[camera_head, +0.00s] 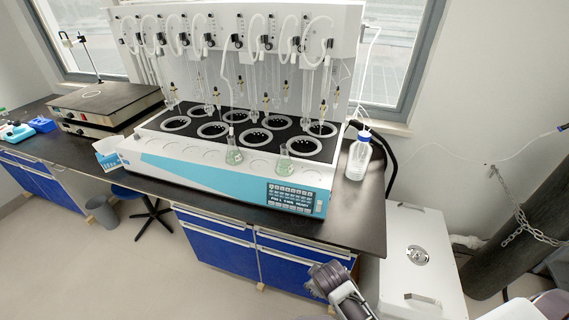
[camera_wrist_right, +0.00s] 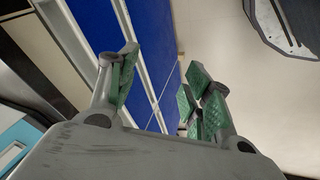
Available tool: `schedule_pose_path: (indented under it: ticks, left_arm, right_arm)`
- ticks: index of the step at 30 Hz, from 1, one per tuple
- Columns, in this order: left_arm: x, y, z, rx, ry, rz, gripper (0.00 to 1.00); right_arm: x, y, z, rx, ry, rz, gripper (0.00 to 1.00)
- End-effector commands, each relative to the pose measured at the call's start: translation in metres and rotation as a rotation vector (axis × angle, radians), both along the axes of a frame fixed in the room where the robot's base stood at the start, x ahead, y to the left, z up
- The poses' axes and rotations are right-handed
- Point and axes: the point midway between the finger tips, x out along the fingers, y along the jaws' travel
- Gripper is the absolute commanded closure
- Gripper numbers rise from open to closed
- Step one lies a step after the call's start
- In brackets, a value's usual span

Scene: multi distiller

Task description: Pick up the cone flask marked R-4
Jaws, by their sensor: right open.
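Two small cone flasks with pale green liquid stand upright on the white front ledge of the distiller. One flask (camera_head: 233,156) is left of the other flask (camera_head: 284,165). No marking R-4 can be read on either flask or on the ledge. My right gripper (camera_head: 350,304) is low at the bottom of the head view, in front of the blue cabinets and below the bench top, far from both flasks. In the right wrist view its green-padded fingers (camera_wrist_right: 163,88) are apart with nothing between them. My left gripper is not in view.
The distiller (camera_head: 150,160) fills the middle of the dark bench (camera_head: 352,205), with hanging glass tubes behind the flasks. A clear bottle with a blue cap (camera_head: 358,160) stands at its right. Blue cabinets (camera_head: 222,247) and a white box (camera_head: 415,285) are below. A hot plate (camera_head: 105,100) is left.

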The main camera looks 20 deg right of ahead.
Motion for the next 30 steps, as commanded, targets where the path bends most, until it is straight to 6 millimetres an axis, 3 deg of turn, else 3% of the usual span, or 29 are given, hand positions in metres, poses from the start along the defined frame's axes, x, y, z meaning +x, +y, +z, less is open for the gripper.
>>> schedule_pose_path:
  ticks: [1, 9, 20, 30]
  left_arm:
    - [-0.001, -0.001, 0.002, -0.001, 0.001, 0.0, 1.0]
    - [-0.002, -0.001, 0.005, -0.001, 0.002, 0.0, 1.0]
    - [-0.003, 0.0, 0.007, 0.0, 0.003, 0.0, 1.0]
    - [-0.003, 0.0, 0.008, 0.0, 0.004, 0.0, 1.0]
  right_arm:
    - [0.01, 0.0, 0.018, -0.038, -0.025, 0.044, 0.5]
    - [0.05, -0.003, 0.076, -0.29, -0.104, 0.295, 0.5]
    - [0.105, -0.002, 0.136, -0.688, -0.155, 0.615, 0.5]
    - [0.154, 0.011, 0.191, -1.115, -0.133, 0.889, 0.5]
